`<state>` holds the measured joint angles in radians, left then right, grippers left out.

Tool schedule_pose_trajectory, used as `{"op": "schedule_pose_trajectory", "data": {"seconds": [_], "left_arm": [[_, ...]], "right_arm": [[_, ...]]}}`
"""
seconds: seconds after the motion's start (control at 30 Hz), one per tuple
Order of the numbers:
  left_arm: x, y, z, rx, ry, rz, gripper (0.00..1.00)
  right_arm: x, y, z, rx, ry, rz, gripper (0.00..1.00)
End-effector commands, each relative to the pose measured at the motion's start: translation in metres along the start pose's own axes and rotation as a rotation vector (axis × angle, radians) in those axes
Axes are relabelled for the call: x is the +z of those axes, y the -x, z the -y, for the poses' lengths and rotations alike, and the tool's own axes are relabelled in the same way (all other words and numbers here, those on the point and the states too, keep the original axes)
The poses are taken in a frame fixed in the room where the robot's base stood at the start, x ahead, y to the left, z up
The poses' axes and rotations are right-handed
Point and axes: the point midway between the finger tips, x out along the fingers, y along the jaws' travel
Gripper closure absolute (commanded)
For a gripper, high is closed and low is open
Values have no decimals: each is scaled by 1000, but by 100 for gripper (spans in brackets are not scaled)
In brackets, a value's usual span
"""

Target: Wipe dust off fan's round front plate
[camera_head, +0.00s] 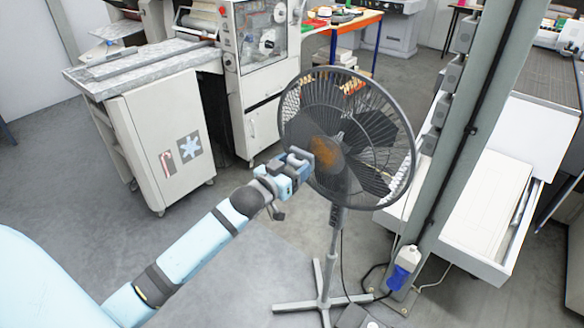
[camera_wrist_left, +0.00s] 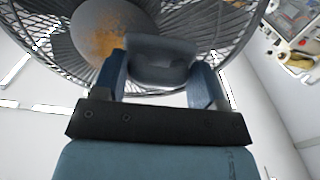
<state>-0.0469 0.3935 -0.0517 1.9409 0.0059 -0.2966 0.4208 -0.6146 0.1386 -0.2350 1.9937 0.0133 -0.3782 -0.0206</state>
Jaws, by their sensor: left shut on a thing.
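A dark pedestal fan (camera_head: 372,112) stands upright in the middle of the head view. Its round front plate (camera_head: 328,155) bears an orange-brown dust patch; the plate and patch also show in the left wrist view (camera_wrist_left: 104,32). My left gripper (camera_head: 300,160) is at the left edge of the plate. It is shut on a dark grey-blue wiping thing (camera_wrist_left: 160,62), which overlaps the plate's lower right in the wrist view. I cannot tell whether that thing touches the plate. My right gripper is not in view.
The fan's pole and cross-shaped foot (camera_head: 322,300) stand on the grey floor. A green-grey post (camera_head: 470,140) with a blue plug is close on the right, beside an open white drawer (camera_head: 490,215). A white machine cabinet (camera_head: 162,140) stands left. Cables lie near the fan's foot.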

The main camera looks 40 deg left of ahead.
Motion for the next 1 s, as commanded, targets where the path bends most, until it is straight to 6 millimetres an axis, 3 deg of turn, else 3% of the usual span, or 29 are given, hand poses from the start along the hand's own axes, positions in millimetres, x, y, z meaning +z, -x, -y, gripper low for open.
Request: {"op": "schedule_pose_trajectory", "data": {"seconds": [1.0], "left_arm": [[0,-15,0,0,0,0,53]], "right_arm": [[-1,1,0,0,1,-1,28]]}}
